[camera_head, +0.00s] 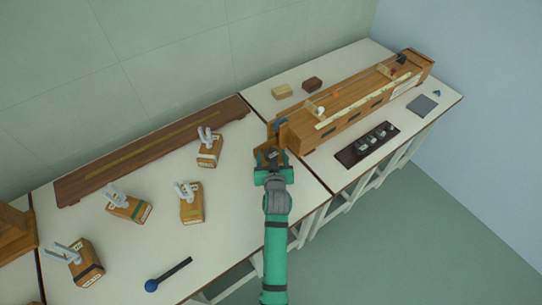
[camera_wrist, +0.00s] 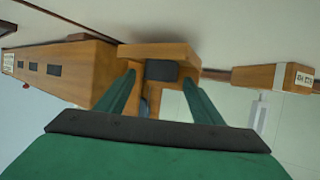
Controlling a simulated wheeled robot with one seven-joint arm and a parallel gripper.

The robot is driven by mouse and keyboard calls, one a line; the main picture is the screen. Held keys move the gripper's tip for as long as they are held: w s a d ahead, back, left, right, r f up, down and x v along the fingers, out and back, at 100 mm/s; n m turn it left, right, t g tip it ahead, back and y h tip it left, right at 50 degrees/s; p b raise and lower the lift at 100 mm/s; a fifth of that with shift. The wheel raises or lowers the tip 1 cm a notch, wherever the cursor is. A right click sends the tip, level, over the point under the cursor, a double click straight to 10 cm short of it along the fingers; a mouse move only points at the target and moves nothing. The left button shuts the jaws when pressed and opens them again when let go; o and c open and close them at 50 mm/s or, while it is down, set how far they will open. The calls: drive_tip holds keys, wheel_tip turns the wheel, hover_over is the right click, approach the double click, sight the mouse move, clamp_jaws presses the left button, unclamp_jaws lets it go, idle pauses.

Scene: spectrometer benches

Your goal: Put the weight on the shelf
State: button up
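My gripper (camera_head: 272,163) is at the left end of the long wooden bench unit (camera_head: 330,122), at a small wooden shelf-like piece (camera_head: 261,157). In the wrist view my gripper (camera_wrist: 159,78) has its fingers spread. The wooden piece (camera_wrist: 157,50) lies just beyond the fingertips. A dark rectangular block or pad (camera_wrist: 161,71) shows between the fingertips, with a gap on each side. I cannot tell whether it is the weight or part of the shelf. A black tray (camera_head: 345,160) at right holds several small metallic pieces (camera_head: 372,140).
Several wooden blocks with pale prongs (camera_head: 191,202) stand on the left table. A dark rod with a blue ball (camera_head: 152,285) lies near its front edge. A long wooden board (camera_head: 150,150) lies along the wall. Two small blocks (camera_head: 282,91) sit behind the bench unit.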

drive_tip(key=shift+r, duration=0.2)
drive_tip(key=shift+h, duration=0.3)
drive_tip(key=s, duration=0.6)
drive_tip(key=s+d, duration=0.1)
drive_tip(key=s, duration=1.3)
drive_tip(key=shift+d+r, duration=0.35)
drive_tip(key=shift+r, duration=0.05)
drive_tip(key=s+r+t, duration=0.1)
drive_tip(key=s+r, duration=0.2)
drive_tip(key=s, duration=1.1)
drive_tip(key=s+a+r+t, duration=0.1)
drive_tip(key=s+r, duration=0.2)
drive_tip(key=s, duration=1)
drive_tip(key=shift+s+r+m, duration=0.2)
drive_tip(key=shift+s+m, duration=0.15)
drive_tip(key=shift+m, duration=0.05)
drive_tip(key=shift+a, duration=0.15)
